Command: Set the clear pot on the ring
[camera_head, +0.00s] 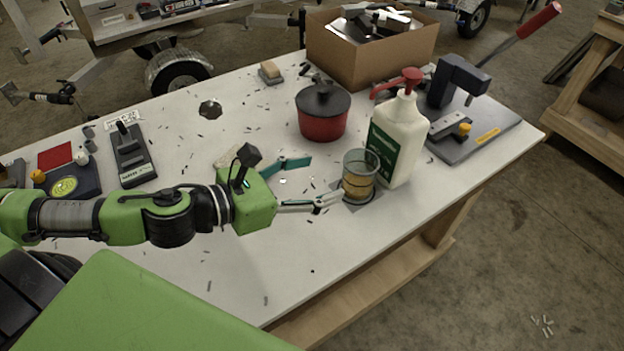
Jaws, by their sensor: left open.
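The clear pot (361,167) is a see-through cup with an amber-brown lower part. It stands upright on or over a dark grey patch (373,199) with a dark rounded edge near the table's front edge. This patch may be the ring; the pot hides most of it. My left gripper (324,177) is open, with its fingers spread to the left of the pot. The near fingertip is close to the pot's lower side; I cannot tell whether it touches. Nothing shows between the fingers. My right gripper is not in view.
A white pump bottle (396,140) stands close to the right of the pot. A red pan with a black lid (322,112) stands behind. A cardboard box (365,62) and a lever press (458,88) are at the back right. Small scraps litter the white table (225,145).

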